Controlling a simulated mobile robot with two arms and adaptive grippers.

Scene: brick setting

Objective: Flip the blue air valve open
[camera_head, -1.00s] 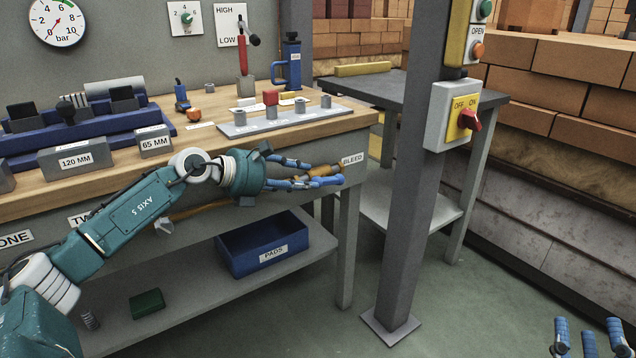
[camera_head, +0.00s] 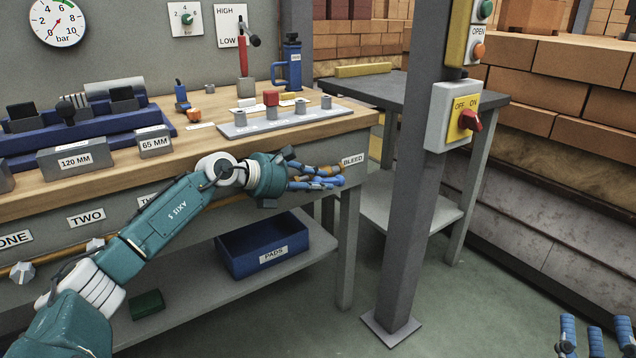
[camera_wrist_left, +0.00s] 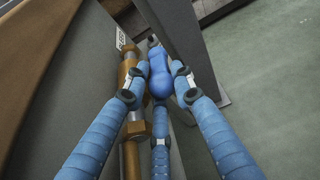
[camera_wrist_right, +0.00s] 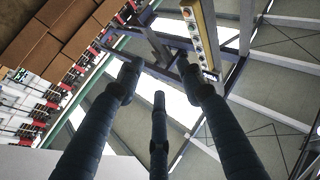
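The blue air valve handle (camera_wrist_left: 160,72) lies between the fingers of my left gripper (camera_wrist_left: 161,78) in the left wrist view. Two fingers press close along its sides, and the third runs beneath it. The brass valve body and pipe (camera_wrist_left: 131,90) are beside the left finger. In the head view my left gripper (camera_head: 318,178) is at the bench's front right corner, by the BLEED label (camera_head: 353,159). The fingers partly cover the handle there. My right gripper (camera_wrist_right: 158,75) is open and empty, away from the bench; its fingers show at the lower right of the head view (camera_head: 595,335).
The workbench front (camera_head: 225,190) is close behind my left arm. A blue PADS bin (camera_head: 232,262) stands on the lower shelf. A grey post (camera_head: 405,230) with an OFF/ON switch box (camera_head: 441,115) stands to the right. The floor between post and right gripper is clear.

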